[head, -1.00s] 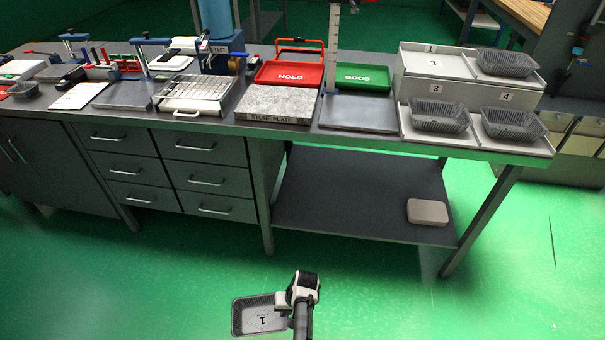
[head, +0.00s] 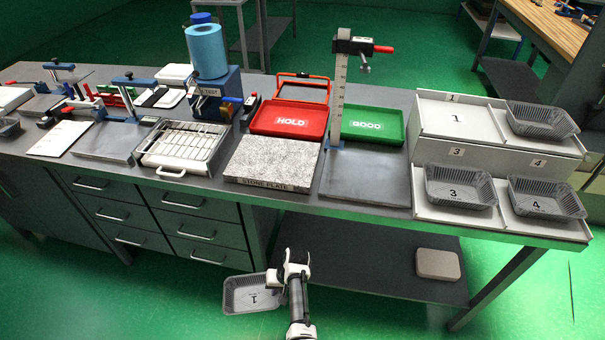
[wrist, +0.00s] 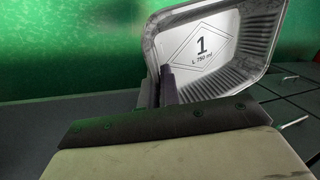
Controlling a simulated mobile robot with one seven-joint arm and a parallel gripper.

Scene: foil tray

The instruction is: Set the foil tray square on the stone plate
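The foil tray (head: 252,295), marked 1, is held by its right side in my gripper (head: 284,284), in front of the bench and lower in the picture than its top. In the wrist view the tray (wrist: 205,45) shows its inside with "1" and "L 750 ml", and a dark finger (wrist: 168,84) lies against its wall. The other finger is hidden. The stone plate (head: 272,160) is a speckled grey slab on the bench, labelled STONE PLATE, with nothing on it. My gripper is apart from it, below its front edge in the picture.
The red HOLD tray (head: 290,118) and green GOOD tray (head: 372,124) stand behind. A upright ruled post (head: 338,95) with a clamp rises right of the plate. A wire-rack tray (head: 185,146) is to its left. Other foil trays (head: 460,187) sit at right.

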